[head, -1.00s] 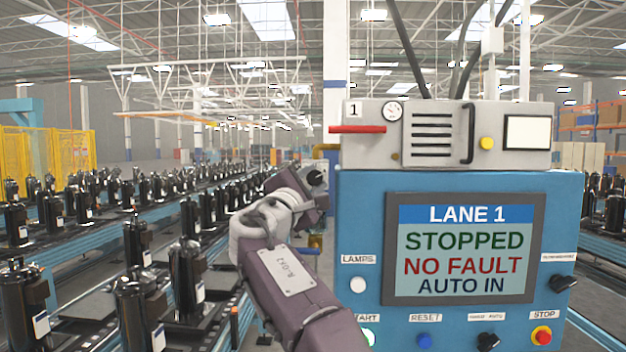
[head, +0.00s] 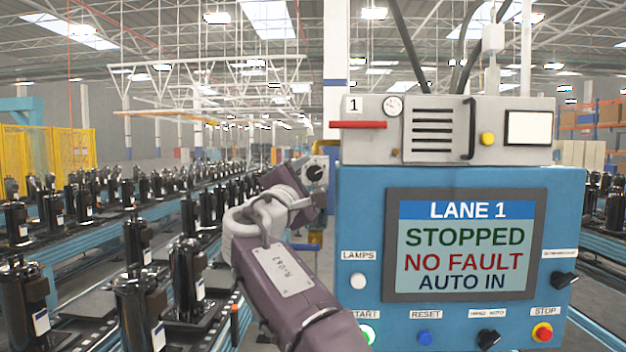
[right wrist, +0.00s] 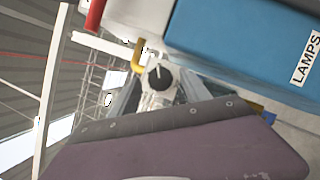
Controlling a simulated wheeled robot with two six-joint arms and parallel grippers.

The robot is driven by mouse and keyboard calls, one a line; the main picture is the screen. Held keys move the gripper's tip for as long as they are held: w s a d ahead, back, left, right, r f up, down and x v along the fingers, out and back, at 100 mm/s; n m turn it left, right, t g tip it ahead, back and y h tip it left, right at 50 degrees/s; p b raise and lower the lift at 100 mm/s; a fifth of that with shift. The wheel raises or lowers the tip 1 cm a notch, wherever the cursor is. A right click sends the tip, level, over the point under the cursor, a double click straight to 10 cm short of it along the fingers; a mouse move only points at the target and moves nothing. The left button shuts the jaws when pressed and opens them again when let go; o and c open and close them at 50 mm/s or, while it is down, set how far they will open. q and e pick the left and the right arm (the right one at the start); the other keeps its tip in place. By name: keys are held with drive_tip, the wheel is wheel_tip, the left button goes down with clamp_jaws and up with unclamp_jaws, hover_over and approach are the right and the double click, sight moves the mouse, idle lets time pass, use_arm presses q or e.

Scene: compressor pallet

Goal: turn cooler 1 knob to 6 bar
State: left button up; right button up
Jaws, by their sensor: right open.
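The cooler marked 1 (head: 432,130) is a grey box on top of the blue cabinet, with a round gauge (head: 393,105) too small to read. A black knob (head: 315,173) on a pale plate shows left of the cabinet in the head view. In the right wrist view a black round knob (right wrist: 158,77) with a pale pointer line sits near the middle, beyond the purple part of my gripper. My right gripper (head: 312,194) is open, just below and in front of the knob in the head view; its fingertips are not clear. My left gripper is not in view.
The blue cabinet (head: 360,215) carries a screen (head: 465,245), buttons and switches close to the right of my arm. A red bar (head: 357,125) sticks out left from the cooler. A yellow pipe (right wrist: 138,55) runs beside the knob. Conveyors with black compressors (head: 187,270) fill the left.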

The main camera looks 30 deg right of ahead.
drive_tip(key=b+v, duration=0.3)
drive_tip(key=v, duration=0.4)
drive_tip(key=shift+s+a+f, duration=0.15)
drive_tip(key=shift+s+a, duration=0.1)
drive_tip(key=shift+a, duration=0.05)
drive_tip(key=shift+d, duration=0.1)
